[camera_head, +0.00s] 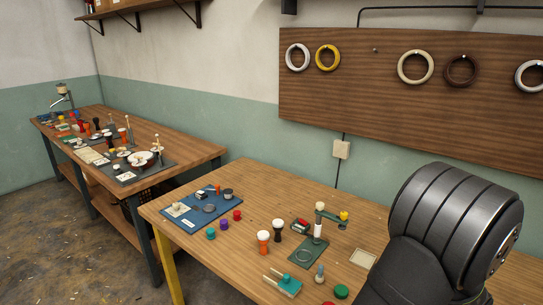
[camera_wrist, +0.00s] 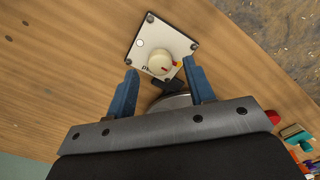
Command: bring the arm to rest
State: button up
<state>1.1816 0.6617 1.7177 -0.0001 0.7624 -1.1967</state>
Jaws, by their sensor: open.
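My gripper (camera_wrist: 162,88) shows in the wrist view with its two blue fingers spread apart and nothing between them. Past the fingertips, a white square plate (camera_wrist: 150,38) with screws at its corners and a round cream knob (camera_wrist: 159,62) lies on the wooden table (camera_wrist: 70,55). A small red and yellow mark is beside the knob. The gap between fingertips and plate is hard to judge. In the head view, my dark arm fills the lower right and the gripper is hidden. An orange goblet drum (camera_head: 263,243) and a black goblet drum (camera_head: 278,231), both white-topped, stand upright on the table.
A blue mat (camera_head: 200,208) with small parts lies at the table's left, near several coloured pots. A green stand (camera_head: 306,253) and a teal-and-wood tool (camera_head: 283,283) are near the middle. A second bench (camera_head: 180,142) holds more items. Rings hang on a wall board (camera_head: 375,80).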

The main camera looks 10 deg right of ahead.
notch_tip(320, 180, up, 15)
notch_tip(320, 180, down, 18)
jog(key=shift+r, duration=0.25)
jog(key=shift+r+m, duration=0.2)
jog(key=shift+m, duration=0.6)
jog(key=m, duration=1.4)
